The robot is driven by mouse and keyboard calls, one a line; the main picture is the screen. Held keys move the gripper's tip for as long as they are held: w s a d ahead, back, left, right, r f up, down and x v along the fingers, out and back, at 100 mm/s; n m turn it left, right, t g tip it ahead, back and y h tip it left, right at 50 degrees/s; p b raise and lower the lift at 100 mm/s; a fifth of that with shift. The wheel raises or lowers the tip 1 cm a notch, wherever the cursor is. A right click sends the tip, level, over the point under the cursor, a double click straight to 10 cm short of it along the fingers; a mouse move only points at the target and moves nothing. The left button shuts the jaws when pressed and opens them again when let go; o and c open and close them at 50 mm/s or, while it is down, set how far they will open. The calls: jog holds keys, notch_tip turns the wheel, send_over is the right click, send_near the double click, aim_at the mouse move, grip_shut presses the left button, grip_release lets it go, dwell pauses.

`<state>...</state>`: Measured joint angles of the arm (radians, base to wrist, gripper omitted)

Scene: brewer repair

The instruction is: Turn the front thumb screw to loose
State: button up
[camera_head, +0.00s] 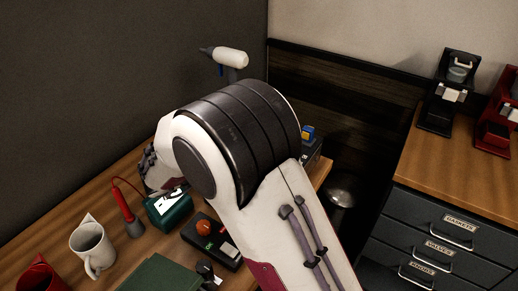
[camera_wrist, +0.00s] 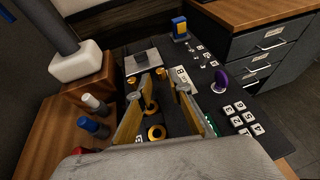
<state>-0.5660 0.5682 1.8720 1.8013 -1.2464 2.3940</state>
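In the wrist view my gripper (camera_wrist: 163,90) is open, its two yellowish fingers apart and pointing down over a dark machine panel. Several round brass parts show on the panel: one brass ring (camera_wrist: 156,132) low between the fingers, another brass ring (camera_wrist: 151,105) above it, and a small brass knob (camera_wrist: 161,73) near the fingertips. I cannot tell which of them is the front thumb screw, or how it is turned. No contact between fingers and brass parts is clear. In the head view my arm hides the gripper and most of the machine.
A purple knob (camera_wrist: 220,80) and white number keys (camera_wrist: 241,117) lie right of the fingers. A blue-and-yellow block (camera_wrist: 180,27) stands at the panel's far end. Blue and white-capped cylinders stand left. In the head view a mug (camera_head: 92,247) and red-topped tool (camera_head: 127,215) stand on the bench.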

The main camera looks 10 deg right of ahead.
jog(key=shift+x, duration=2.3)
grip_shut()
